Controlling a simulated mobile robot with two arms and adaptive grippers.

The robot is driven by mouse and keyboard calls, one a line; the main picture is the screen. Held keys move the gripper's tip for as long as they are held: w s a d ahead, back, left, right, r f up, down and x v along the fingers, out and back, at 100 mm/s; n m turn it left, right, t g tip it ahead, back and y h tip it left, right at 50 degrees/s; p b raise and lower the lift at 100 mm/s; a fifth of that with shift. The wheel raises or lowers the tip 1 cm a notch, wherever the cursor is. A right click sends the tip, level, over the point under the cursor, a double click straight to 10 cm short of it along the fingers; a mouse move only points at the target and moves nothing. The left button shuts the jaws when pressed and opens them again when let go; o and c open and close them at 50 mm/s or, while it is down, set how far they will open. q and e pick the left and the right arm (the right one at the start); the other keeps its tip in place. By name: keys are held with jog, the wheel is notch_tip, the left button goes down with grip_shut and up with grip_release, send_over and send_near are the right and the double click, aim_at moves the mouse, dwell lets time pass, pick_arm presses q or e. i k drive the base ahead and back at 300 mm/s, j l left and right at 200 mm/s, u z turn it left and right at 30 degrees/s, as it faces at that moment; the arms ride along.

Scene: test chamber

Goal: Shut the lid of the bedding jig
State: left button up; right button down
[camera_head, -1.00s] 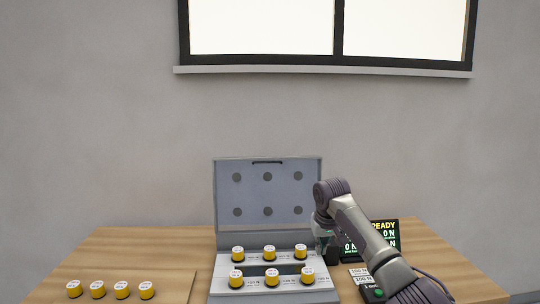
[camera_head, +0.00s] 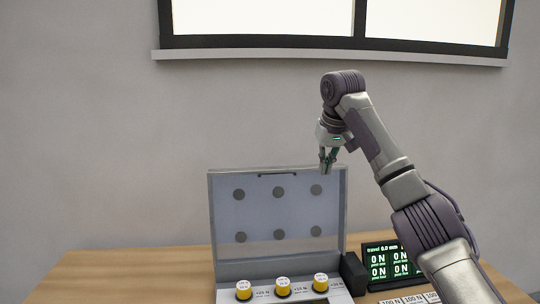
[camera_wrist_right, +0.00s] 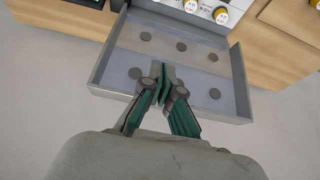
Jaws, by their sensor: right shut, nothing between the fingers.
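The bedding jig (camera_head: 262,270) is a grey box on the wooden table, with its lid (camera_head: 262,213) standing open and upright at the back. The lid's inner face shows several dark round pads. Yellow, white-topped cylinders (camera_head: 283,287) sit in the jig in front of the lid. My right gripper (camera_head: 326,170) is above the lid's top right corner, fingers pointing down, shut and empty. In the right wrist view the shut fingers (camera_wrist_right: 163,88) appear over the lid (camera_wrist_right: 115,78), near its top edge; I cannot tell whether they touch it. My left gripper is not in view.
A display panel (camera_head: 388,262) with green readouts stands right of the jig. White labelled pieces (camera_head: 412,299) lie in front of it. The table (camera_head: 130,272) left of the jig is clear in view. A window (camera_head: 340,25) is in the wall behind.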

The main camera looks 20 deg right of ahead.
aim_at(238, 194)
jog(key=i, duration=0.9)
